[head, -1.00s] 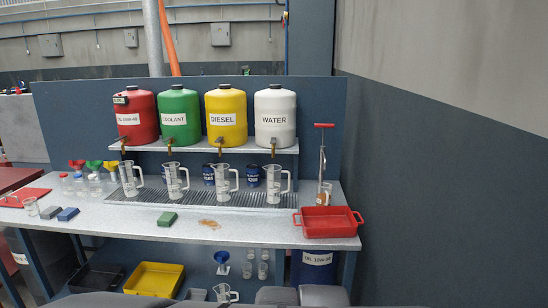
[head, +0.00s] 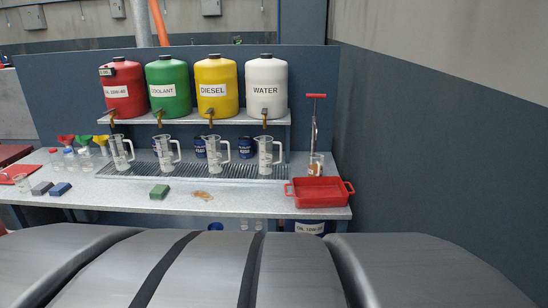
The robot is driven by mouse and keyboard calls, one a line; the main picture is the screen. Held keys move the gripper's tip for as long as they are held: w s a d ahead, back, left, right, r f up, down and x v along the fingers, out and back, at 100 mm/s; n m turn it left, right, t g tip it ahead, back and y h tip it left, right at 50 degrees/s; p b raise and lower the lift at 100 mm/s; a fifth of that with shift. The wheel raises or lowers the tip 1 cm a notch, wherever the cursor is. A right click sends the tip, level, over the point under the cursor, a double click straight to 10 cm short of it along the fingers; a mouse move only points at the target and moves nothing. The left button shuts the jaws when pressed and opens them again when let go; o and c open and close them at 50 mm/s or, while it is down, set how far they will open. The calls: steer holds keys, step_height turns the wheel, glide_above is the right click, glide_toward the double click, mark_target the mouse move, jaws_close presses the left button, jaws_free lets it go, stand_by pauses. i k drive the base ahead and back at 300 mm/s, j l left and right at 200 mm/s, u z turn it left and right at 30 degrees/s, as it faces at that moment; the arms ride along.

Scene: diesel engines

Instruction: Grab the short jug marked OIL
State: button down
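Several clear jugs with handles stand in a row on the bench's drip grate. The leftmost jug (head: 121,153) is below the red tank (head: 123,92) labelled OIL 10W-40. Others stand below the green COOLANT tank (head: 168,88), the yellow DIESEL tank (head: 213,88) and the white WATER tank (head: 266,88). The jugs look alike in height. I cannot read an OIL mark on any of them. My gripper is not in view. Large grey parts, which look like my own body, fill the bottom and hide the lower shelf.
A red tray (head: 320,191) and a hand pump (head: 314,135) stand at the bench's right end. Blue cans (head: 246,147) stand behind the jugs. Funnels and small bottles crowd the left. A wall closes the right.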

mark_target(315, 166)
steer(key=i+l+u, duration=0.1)
steer(key=i, duration=0.4)
steer(key=i+l+u, duration=0.1)
steer(key=i+l, duration=0.15)
steer(key=i, duration=0.2)
steer(key=i+l, duration=0.25)
steer(key=i, duration=0.25)
steer(key=i+l+u, duration=0.15)
steer(key=i, duration=0.3)
steer(key=l, duration=0.1)
